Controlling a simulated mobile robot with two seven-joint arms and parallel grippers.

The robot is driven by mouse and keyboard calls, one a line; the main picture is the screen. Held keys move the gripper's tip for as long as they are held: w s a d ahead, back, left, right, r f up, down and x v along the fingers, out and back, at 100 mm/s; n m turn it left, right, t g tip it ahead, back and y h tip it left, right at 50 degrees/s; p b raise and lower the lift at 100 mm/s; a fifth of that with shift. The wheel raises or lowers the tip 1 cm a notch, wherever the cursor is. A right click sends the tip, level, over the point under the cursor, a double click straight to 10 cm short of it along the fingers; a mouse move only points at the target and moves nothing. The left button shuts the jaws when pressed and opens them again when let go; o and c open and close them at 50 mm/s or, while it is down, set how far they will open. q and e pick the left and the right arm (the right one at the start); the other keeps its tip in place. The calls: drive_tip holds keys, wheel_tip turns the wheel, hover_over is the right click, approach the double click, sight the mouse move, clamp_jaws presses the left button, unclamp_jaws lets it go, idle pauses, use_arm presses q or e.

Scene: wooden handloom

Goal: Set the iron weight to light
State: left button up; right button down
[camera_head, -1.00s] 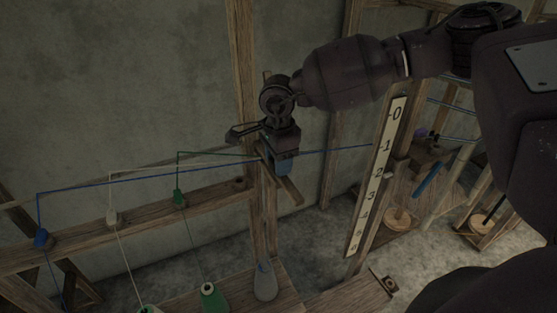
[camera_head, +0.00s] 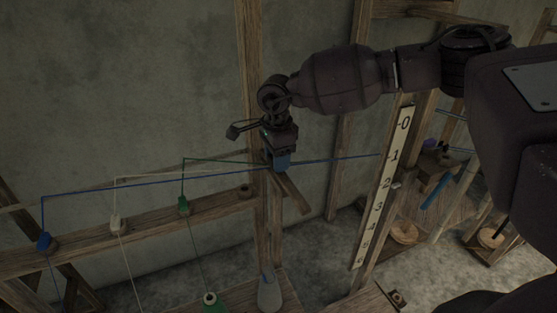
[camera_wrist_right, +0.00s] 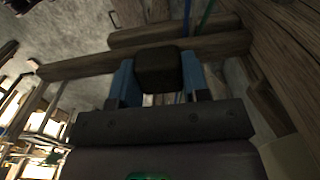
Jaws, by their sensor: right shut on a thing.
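The iron weight (camera_wrist_right: 157,70) appears as a dark, rounded block between the blue fingers of my right gripper (camera_wrist_right: 164,84) in the right wrist view. The gripper is shut on it. In the head view, my right gripper (camera_head: 280,160) points down beside the wooden upright, and the weight cannot be made out there. A wooden bar (camera_head: 294,196) slants down to the right just below the fingers. In the wrist view, a wooden beam (camera_wrist_right: 218,46) runs behind the weight; I cannot tell whether they touch. My left gripper is out of view.
A wooden upright (camera_head: 248,60) stands behind my gripper. Blue, pale and green threads run across the left, with a green cone (camera_head: 212,302) and a grey cone (camera_head: 269,292) below. A numbered scale board (camera_head: 388,185) stands to the right. A plain wall fills the back.

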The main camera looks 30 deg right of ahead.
drive_tip(key=c, duration=0.6)
unclamp_jaws()
wheel_tip(320, 180, up, 11)
drive_tip(key=shift+b, duration=0.45)
